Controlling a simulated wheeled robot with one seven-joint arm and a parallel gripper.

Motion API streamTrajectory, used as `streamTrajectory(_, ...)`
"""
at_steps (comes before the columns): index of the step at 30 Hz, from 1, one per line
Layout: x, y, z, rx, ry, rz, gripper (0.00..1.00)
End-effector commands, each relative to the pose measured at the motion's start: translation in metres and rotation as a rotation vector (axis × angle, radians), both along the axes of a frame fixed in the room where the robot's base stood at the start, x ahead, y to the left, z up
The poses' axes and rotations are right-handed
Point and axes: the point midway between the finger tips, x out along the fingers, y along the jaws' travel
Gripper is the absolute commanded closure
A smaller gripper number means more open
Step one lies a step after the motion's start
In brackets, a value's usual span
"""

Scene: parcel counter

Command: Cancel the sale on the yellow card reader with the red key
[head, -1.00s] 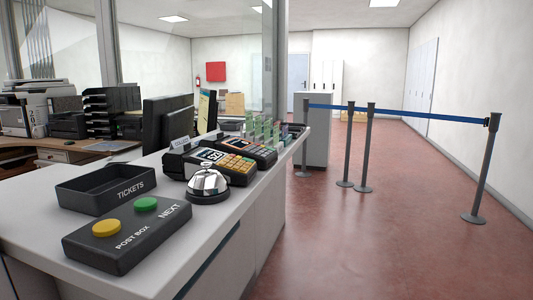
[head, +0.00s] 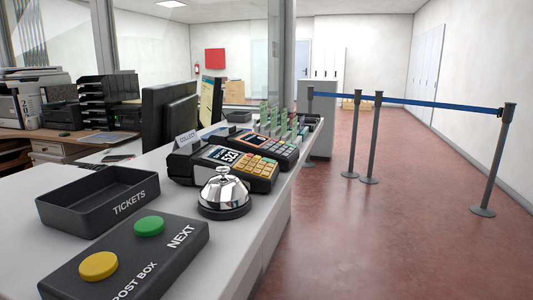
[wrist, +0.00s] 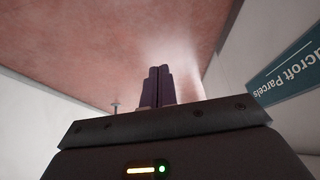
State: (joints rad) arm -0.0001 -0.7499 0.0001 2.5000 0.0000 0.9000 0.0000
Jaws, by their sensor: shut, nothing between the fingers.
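Two dark card readers stand on the counter in the head view, behind the bell. The nearer card reader (head: 255,172) has mostly yellow keys and a lit screen with digits. The farther card reader (head: 273,147) has orange and other coloured keys and stands just behind it. The keys are too small to pick out a red one for certain. My gripper (wrist: 157,72) shows only in the wrist view, its two dark fingers shut together and empty. It points over the red floor, away from the readers, which that view does not show.
A silver bell (head: 223,192) stands close in front of the nearer reader. A black tickets tray (head: 75,217) and a button box (head: 190,262) with yellow and green buttons lie nearer. Card holders (head: 283,120) stand behind. Belt posts (head: 492,160) stand right; the floor between is clear.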

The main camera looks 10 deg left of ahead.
Motion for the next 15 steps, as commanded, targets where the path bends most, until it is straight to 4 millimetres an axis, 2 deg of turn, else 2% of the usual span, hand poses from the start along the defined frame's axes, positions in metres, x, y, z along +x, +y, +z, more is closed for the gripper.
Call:
streamTrajectory(5, 0.002, 0.001, 0.003, 0.002, -0.002, 0.000, 1.00)
streamTrajectory(8, 0.014, 0.007, 0.020, 0.019, -0.012, 0.001, 1.00)
streamTrajectory(11, 0.038, 0.022, 0.054, 0.055, -0.031, 0.007, 1.00)
streamTrajectory(15, 0.085, 0.061, 0.123, 0.146, -0.062, 0.030, 1.00)
